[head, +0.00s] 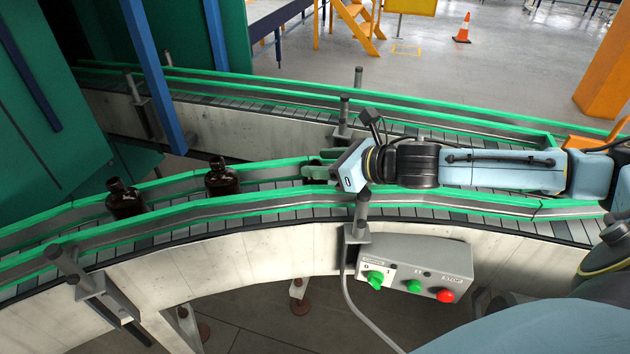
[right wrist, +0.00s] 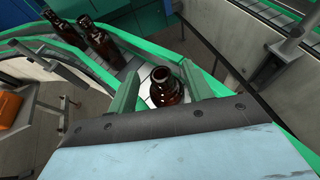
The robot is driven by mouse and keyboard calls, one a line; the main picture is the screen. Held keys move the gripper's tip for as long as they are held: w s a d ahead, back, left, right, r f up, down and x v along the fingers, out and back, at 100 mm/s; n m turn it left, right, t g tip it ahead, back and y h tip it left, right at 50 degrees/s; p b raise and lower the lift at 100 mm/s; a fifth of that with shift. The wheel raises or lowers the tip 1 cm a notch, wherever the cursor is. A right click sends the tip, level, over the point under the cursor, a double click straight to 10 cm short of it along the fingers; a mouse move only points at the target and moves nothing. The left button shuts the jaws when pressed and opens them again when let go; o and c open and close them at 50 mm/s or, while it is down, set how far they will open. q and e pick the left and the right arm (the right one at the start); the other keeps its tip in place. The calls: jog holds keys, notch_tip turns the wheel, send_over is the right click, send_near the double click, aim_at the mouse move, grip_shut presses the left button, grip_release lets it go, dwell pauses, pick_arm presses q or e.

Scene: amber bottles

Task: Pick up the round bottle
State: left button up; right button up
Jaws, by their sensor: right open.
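An amber bottle (right wrist: 166,92) stands upright on the conveyor between the two green fingers of my right gripper (right wrist: 160,72) in the right wrist view. The fingers are apart, and a gap shows beside the bottle. In the head view my right gripper (head: 312,171) reaches in from the right over the near conveyor and mostly hides that bottle. Two more amber bottles stand to the left on the same conveyor: a nearer one (head: 221,181) and a farther-left one (head: 124,202). Both also show in the right wrist view (right wrist: 100,42) (right wrist: 62,31). My left gripper is out of view.
Green guide rails (head: 270,205) run along both sides of the curved conveyor. A grey control box (head: 415,268) with green and red knobs hangs on its near side. A second conveyor (head: 240,107) runs behind. Metal posts (head: 361,215) stand beside the rails.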

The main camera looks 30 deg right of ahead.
grip_shut()
dwell(0.3)
